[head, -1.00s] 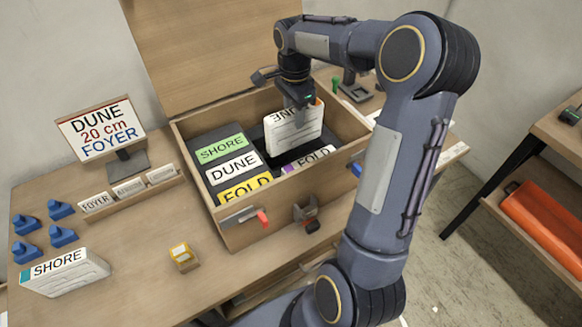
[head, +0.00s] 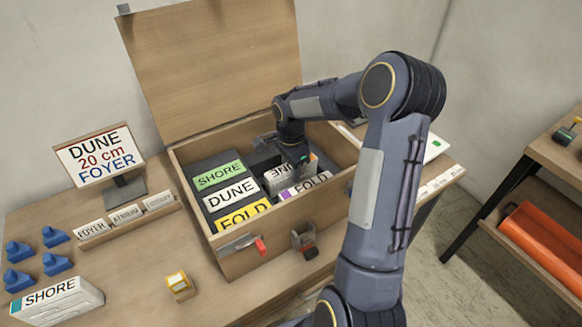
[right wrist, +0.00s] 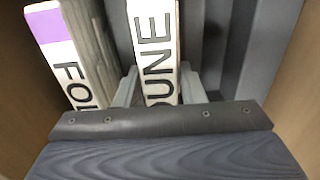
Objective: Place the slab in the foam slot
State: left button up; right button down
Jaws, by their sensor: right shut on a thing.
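The white slab (head: 279,173) with a DUNE label hangs upright from my right gripper (head: 298,158), low inside the open wooden case (head: 330,215). In the right wrist view my right gripper (right wrist: 158,88) has its fingers on both sides of the slab (right wrist: 154,45). Dark grey foam (right wrist: 230,55) with an open gap lies to the right of the slab there. A purple-marked FOLD slab (right wrist: 68,62) stands to its left. The slab's lower end is hidden, so I cannot tell how deep it sits. My left gripper is not in view.
SHORE (head: 220,176), DUNE (head: 231,195) and yellow FOLD (head: 244,215) slabs fill the case's left side. A sign reading DUNE 20 cm FOYER (head: 97,157) stands left. Another SHORE slab (head: 58,300) and blue pieces (head: 55,236) lie on the table.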

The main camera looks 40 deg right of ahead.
jog(key=shift+f, duration=0.1)
jog(key=c, duration=0.9)
grip_release()
notch_tip(320, 180, up, 11)
jog(key=s+a+r+n+t+y, duration=0.1)
jog(key=s+a+r+n+t, duration=0.2)
jog(key=s+a+r+n, duration=0.55)
jog(key=s+a+f+n+t+y, duration=0.1)
jog(key=s+a+f+n, duration=0.1)
jog(key=s+a+n, duration=0.1)
jog(key=s+a+f+n+y, duration=0.1)
jog(key=s+a+f+n, duration=0.1)
jog(key=s, duration=0.4)
jog(key=s+a+f+n+t, duration=0.1)
jog(key=s+a+f+n, duration=0.1)
jog(key=s+a+n, duration=0.2)
jog(key=shift+s+a+t+y, duration=0.3)
jog(key=shift+s+y, duration=0.1)
jog(key=shift+s, duration=0.1)
